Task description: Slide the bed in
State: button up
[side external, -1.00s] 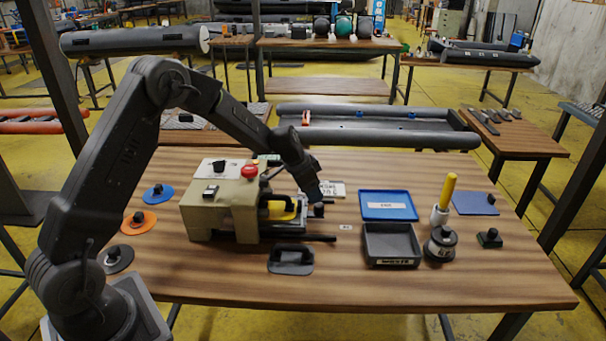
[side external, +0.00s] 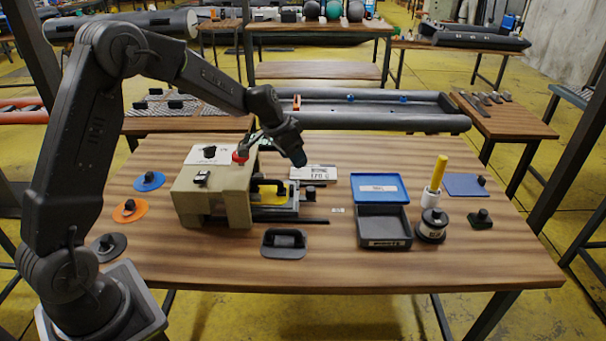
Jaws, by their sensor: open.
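The beige press-like machine (side external: 214,190) stands on the left half of the wooden table, with a red button on top. Its low bed (side external: 274,212) sticks out from the machine's right side along dark rails, carrying a yellow piece (side external: 269,194). A dark knob (side external: 308,193) stands at the bed's right end. How far the bed reaches inside the machine is hidden. My gripper (side external: 299,160) is above and behind the knob, apart from it, pointing down. It is open, and I see nothing held in it.
A white digital display (side external: 313,174) lies behind the bed. A grey pad with a handle (side external: 285,243) lies in front. To the right are a blue lid (side external: 379,188), a dark tray (side external: 384,226), a yellow-handled tool (side external: 436,181) and a black-lidded pot (side external: 432,226).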

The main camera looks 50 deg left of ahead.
aim_at(310, 188)
jog(key=w+f+n, duration=0.1)
jog(key=f+n, duration=0.3)
jog(key=n, duration=0.5)
jog(key=w+d+f+n+h, duration=0.1)
jog(key=f+n, duration=0.3)
jog(key=n, duration=0.6)
jog(key=w+d+f+n, duration=0.1)
jog(key=f+n, duration=0.3)
jog(key=n, duration=0.6)
jog(key=shift+w+f+g, duration=0.2)
jog(key=shift+w, duration=0.25)
jog(key=shift+w+f+g, duration=0.2)
jog(key=shift+w, duration=0.25)
jog(key=shift+c, duration=0.3)
grip_shut()
